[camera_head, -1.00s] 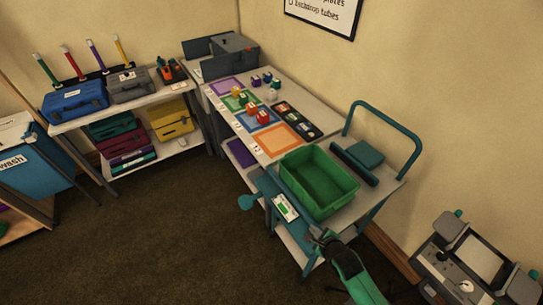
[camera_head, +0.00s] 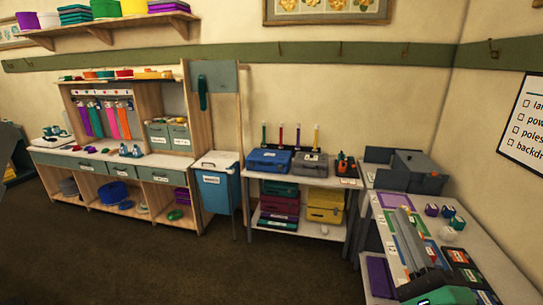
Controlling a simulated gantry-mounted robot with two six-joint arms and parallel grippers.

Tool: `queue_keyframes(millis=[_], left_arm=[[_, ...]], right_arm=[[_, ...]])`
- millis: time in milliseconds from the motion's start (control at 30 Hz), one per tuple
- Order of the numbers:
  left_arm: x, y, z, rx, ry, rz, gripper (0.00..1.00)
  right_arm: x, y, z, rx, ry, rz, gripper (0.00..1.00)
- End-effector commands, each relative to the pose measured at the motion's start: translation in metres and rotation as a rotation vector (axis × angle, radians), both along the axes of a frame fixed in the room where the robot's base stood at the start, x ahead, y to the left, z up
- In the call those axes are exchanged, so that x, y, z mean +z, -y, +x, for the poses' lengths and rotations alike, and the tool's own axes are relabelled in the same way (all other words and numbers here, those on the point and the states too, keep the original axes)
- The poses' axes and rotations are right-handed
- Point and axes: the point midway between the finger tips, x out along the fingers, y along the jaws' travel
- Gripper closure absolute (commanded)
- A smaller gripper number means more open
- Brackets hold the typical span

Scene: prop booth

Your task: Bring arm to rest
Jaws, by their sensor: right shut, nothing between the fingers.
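My right arm (camera_head: 447,296) comes in from the bottom edge at the right of the head view, with a green link. Its grey right gripper (camera_head: 404,219) points away from me, above the white table (camera_head: 485,246) with the coloured squares. The gripper is shut with nothing between its fingers. It covers part of the squares behind it; I cannot tell how high above the table it is. My left gripper is not in view.
On the table are a purple square (camera_head: 394,201), several small pots (camera_head: 448,211) and a dark tray (camera_head: 462,262). A grey case (camera_head: 415,171) stands behind. A shelf unit with a blue case (camera_head: 268,161) and a blue wash bin (camera_head: 215,185) are left. The brown floor (camera_head: 200,265) is clear.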

Motion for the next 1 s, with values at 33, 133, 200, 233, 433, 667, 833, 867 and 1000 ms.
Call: queue_keyframes(millis=[33, 133, 200, 233, 433, 667, 833, 867, 1000], left_arm=[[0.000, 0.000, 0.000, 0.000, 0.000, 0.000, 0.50], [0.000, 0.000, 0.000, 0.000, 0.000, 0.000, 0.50], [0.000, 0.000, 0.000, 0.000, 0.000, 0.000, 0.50], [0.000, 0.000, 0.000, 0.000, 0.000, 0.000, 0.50], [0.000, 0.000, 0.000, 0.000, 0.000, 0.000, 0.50], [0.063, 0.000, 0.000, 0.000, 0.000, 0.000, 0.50], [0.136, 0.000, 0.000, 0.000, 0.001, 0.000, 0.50], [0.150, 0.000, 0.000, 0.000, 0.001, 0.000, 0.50], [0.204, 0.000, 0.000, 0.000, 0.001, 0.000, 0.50]], right_arm=[[0.045, -0.015, -0.016, -0.012, 0.089, -0.120, 1.00], [0.119, -0.039, -0.057, -0.116, 0.251, -0.421, 1.00], [0.156, -0.048, -0.087, -0.240, 0.339, -0.637, 1.00], [0.168, -0.051, -0.099, -0.300, 0.366, -0.726, 1.00], [0.188, -0.055, -0.136, -0.685, 0.381, -1.259, 1.00], [0.250, -0.055, -0.135, -0.905, 0.308, -1.580, 1.00], [0.322, -0.055, -0.135, -0.902, 0.307, -1.580, 1.00], [0.336, -0.055, -0.135, -0.902, 0.307, -1.580, 1.00], [0.390, -0.055, -0.134, -0.902, 0.306, -1.579, 1.00]])
